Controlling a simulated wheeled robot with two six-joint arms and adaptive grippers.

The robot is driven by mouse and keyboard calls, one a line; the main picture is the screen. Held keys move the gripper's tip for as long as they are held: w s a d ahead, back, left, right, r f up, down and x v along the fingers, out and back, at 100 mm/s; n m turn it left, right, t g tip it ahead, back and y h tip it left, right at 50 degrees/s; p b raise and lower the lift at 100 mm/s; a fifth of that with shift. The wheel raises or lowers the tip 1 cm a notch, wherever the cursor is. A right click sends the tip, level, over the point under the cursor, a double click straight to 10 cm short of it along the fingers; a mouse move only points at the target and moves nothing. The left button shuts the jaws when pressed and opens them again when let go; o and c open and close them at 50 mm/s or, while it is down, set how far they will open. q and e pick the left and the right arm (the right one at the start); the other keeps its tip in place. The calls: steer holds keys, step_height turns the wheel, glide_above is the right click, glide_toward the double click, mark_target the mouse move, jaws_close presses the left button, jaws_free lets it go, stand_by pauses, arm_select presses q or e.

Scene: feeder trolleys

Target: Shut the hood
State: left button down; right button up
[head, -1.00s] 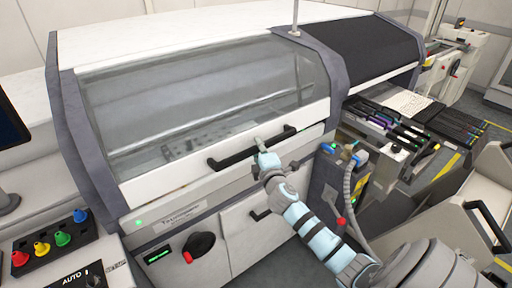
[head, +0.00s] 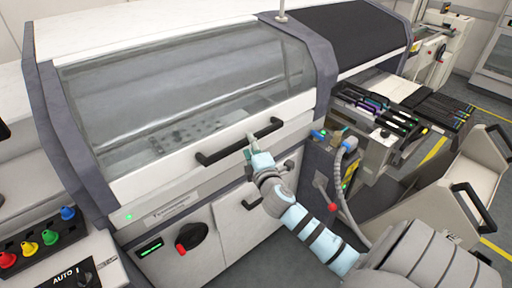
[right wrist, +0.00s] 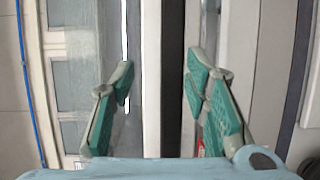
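The hood (head: 190,95) is the large cover with a clear window on the white machine, at left and centre of the head view. Its white front rim lies low, close above the cabinet front; I cannot tell whether it is fully shut. A black bar handle (head: 222,154) runs along this rim. My right gripper (head: 251,141) is at the handle's middle. In the right wrist view its green fingers (right wrist: 160,85) are spread, with a dark bar, seemingly the handle (right wrist: 173,60), between them; neither finger visibly pinches it. My left gripper is not in view.
A button box (head: 42,240) with coloured buttons stands at the lower left. A red and black rotary switch (head: 190,237) sits on the cabinet front. A feeder trolley (head: 385,125) and a pale cart (head: 450,200) with a black handle stand at the right.

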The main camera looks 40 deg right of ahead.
steer(key=v, duration=0.8)
steer(key=shift+d, duration=0.15)
steer(key=shift+r, duration=0.15)
